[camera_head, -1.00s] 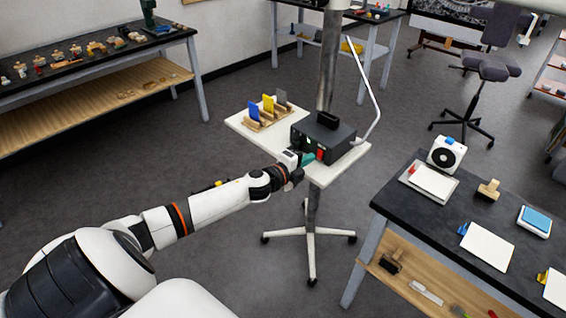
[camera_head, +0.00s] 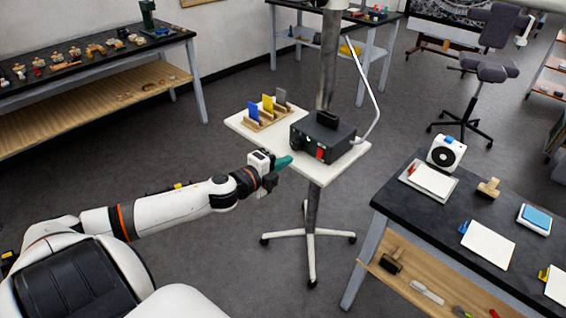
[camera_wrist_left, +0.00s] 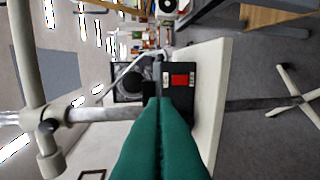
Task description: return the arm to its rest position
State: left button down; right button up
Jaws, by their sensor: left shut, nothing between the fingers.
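My left arm (camera_head: 170,207) reaches in from the left in the head view. Its gripper (camera_head: 284,162) has teal fingers, shut and empty, in the air just in front of the near left edge of the white stand (camera_head: 345,163). In the left wrist view the teal fingers (camera_wrist_left: 160,135) lie pressed together, pointing at the black box (camera_wrist_left: 180,87) with a red switch. The box (camera_head: 313,141) sits on the stand, apart from the fingers. My right gripper is not in view.
A holder with blue, yellow and grey cards (camera_head: 267,112) stands on the stand. A black-topped table (camera_head: 400,215) with a white fan is at right. A workbench (camera_head: 90,68) with small parts is at upper left. Open floor (camera_head: 225,270) lies below my left arm.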

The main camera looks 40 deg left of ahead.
pick_arm(q)
jog(key=shift+s, duration=0.1)
dwell(0.3)
jog(key=s+a+f+n+g+y, duration=0.2)
jog(key=a+f+n, duration=0.1)
jog(key=f, duration=0.5)
jog(key=s+a+f+n+g+y, duration=0.1)
jog(key=s+a+f+n, duration=0.15)
jog(key=f, duration=0.65)
jog(key=s+f+n+g, duration=0.2)
jog(key=s+f, duration=0.2)
jog(key=f, duration=0.4)
jog(key=s+f+n+g, duration=0.2)
jog(key=s+f+n, duration=0.15)
jog(key=f, duration=0.45)
jog(key=s+d+f+n+g, duration=0.2)
jog(key=s+d+f+g, duration=0.35)
jog(key=s+f, duration=0.8)
jog(key=s+d+f+n+g, duration=0.1)
jog(key=s+d+f, duration=0.3)
jog(key=s+d, duration=0.4)
jog(key=s+d+f+n+g+h, duration=0.1)
jog(key=s+d+f, duration=0.3)
jog(key=s+d, duration=0.4)
jog(key=s+n, duration=0.1)
jog(key=s, duration=0.2)
jog(key=shift+f+n+g+h, duration=0.3)
jog(key=shift+g, duration=0.05)
jog(key=shift+d, duration=0.1)
